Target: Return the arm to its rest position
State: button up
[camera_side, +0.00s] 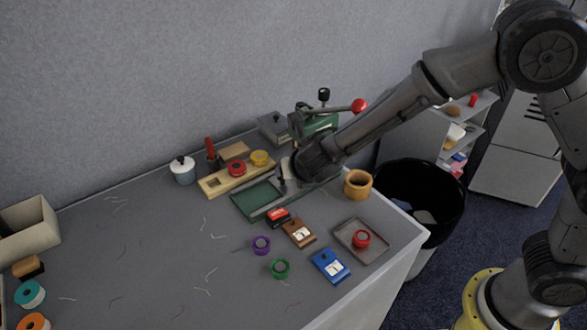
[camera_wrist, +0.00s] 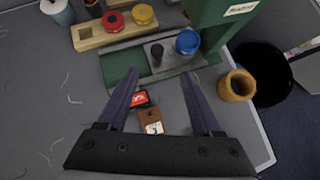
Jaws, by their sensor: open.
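My gripper (camera_side: 284,186) hangs over the table near the green press (camera_side: 318,123), its jaws partly hidden by my arm in the side view. In the wrist view my gripper (camera_wrist: 160,76) has its two dark fingers spread wide, with nothing held between them. Beyond the fingertips lie the green base plate (camera_wrist: 122,62) of the press, a black knob (camera_wrist: 157,52) and a blue round piece (camera_wrist: 187,42). A red item (camera_wrist: 139,99) and a brown block with a white label (camera_wrist: 151,121) show between the fingers, below them on the table.
A wooden rack (camera_side: 212,187) holds red and yellow spools. A wooden cup (camera_side: 358,184) stands near the right edge, beside a black bin (camera_side: 428,192). A metal tray (camera_side: 378,252) holds a red spool. Purple (camera_side: 261,245) and green (camera_side: 280,268) rings lie in front. The left middle is mostly clear.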

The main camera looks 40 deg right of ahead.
jog(key=shift+d, duration=0.1)
jog(key=s+d+r+m+g+h, duration=0.1)
jog(key=s+d+r+m, duration=0.4)
jog(key=s+d+m, duration=0.25)
jog(key=s+d+r+m+g, duration=0.2)
jog(key=s+d+r+m, duration=0.4)
jog(key=d, duration=0.3)
jog(key=s+a+r+m+y, duration=0.1)
jog(key=s+m+y, duration=0.3)
jog(key=s+m, duration=1.3)
jog(key=shift+a+r+m+y, duration=0.3)
jog(key=shift+a+r+m, duration=0.05)
jog(key=shift+a+m, duration=0.15)
